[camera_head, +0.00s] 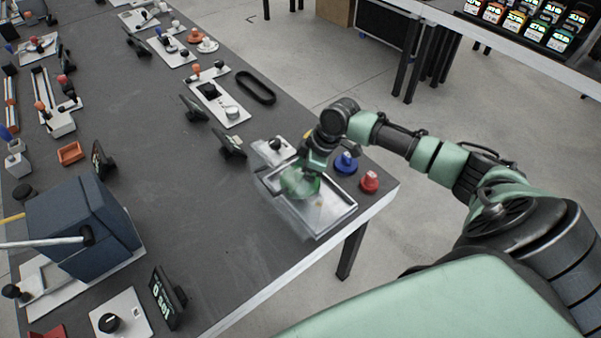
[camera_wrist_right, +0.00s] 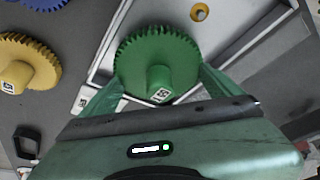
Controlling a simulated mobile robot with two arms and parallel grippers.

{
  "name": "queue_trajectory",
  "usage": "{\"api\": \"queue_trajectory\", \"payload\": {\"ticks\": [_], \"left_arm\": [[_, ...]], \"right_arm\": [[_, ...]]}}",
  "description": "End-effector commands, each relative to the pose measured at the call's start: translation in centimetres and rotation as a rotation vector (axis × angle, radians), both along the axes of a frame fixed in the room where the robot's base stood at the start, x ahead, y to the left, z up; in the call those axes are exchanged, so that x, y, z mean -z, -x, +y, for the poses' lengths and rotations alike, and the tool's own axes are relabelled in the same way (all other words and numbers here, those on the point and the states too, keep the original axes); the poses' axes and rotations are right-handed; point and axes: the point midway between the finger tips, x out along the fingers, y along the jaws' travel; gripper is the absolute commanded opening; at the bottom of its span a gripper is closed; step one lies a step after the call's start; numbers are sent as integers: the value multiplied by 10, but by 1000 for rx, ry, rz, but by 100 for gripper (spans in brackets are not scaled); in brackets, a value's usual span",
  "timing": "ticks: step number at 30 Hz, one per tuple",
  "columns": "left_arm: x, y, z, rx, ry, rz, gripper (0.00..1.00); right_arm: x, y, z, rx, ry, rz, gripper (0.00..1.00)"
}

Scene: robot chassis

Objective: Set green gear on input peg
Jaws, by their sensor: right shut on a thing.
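The green gear (camera_wrist_right: 158,58) hangs hub toward me between the fingers of my right gripper (camera_wrist_right: 160,88), which is shut on it. In the head view the green gear (camera_head: 300,182) and my right gripper (camera_head: 312,165) are over the shallow metal-framed tray (camera_head: 338,217) at the table's near right edge. A round yellow-orange spot (camera_wrist_right: 200,12), perhaps a peg, shows beyond the gear's upper right in the wrist view. It is apart from the gear. I cannot tell whether it is the input peg. My left gripper is out of view.
A blue gear (camera_head: 346,162) and a red gear (camera_head: 369,182) stand right of the tray, near the table edge. A yellow gear (camera_wrist_right: 27,62) lies left in the wrist view. A clear panel (camera_head: 283,214) borders the tray's left side. The dark tabletop (camera_head: 215,220) left of it is free.

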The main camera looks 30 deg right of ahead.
Motion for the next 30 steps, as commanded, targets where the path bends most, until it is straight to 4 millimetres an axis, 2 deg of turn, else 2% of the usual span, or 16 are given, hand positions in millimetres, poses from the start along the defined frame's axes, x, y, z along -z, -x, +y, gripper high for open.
{"api": "queue_trajectory", "payload": {"ticks": [26,27,30], "left_arm": [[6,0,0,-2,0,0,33],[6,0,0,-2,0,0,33],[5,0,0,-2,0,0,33]], "right_arm": [[12,0,0,0,0,-1,47],[12,-1,0,0,0,-1,99],[11,0,0,0,0,-1,100]]}}
